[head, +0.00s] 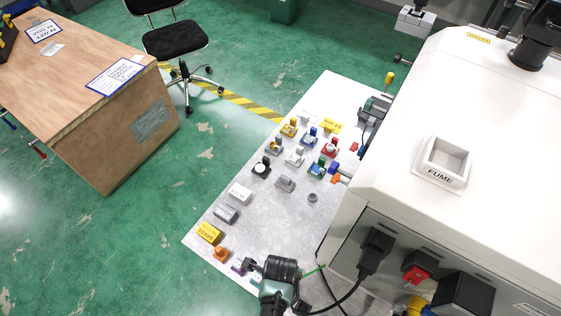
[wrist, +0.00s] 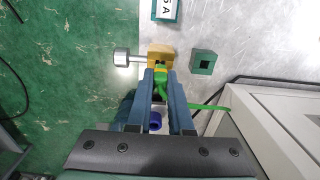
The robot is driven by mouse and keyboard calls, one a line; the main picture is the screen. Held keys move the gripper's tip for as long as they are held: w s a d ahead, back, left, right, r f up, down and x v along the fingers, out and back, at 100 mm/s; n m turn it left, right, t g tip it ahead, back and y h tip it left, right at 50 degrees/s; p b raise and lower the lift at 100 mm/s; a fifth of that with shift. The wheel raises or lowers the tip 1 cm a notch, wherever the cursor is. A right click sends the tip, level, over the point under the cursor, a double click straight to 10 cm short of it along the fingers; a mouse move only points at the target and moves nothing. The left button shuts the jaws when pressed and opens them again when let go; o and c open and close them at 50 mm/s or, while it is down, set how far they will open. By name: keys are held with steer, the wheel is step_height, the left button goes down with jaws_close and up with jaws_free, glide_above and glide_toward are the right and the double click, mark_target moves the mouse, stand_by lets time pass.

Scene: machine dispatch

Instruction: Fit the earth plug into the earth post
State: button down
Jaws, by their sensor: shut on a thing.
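The earth plug (wrist: 161,72) is green and yellow, held between the tips of my gripper (wrist: 161,76) in the wrist view. My gripper is shut on it. A green lead (wrist: 198,106) runs from it to the right. A brass-coloured block (wrist: 160,50) with a silver knob on its left side, which looks like the earth post, stands directly beyond the plug. The plug's front end meets or overlaps the block's near side; I cannot tell whether it is inside. In the head view my arm hides the plug, and the green lead (head: 314,269) shows beside it.
A green square socket (wrist: 203,62) stands right of the block. A purple ring (wrist: 155,121) lies below my fingers. The white machine (head: 460,130) stands close on the right. Several small parts cover the grey table (head: 250,188); its left edge is near the block.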

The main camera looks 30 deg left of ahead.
steer(key=shift+f+b, duration=0.75)
steer(key=shift+f, duration=0.15)
stand_by(0.4)
steer(key=c, duration=0.7)
jaws_free()
steer(key=shift+c, duration=0.2)
steer(key=shift+r, duration=0.1)
steer(key=shift+r+p, duration=1.7)
steer(key=shift+p, duration=0.15)
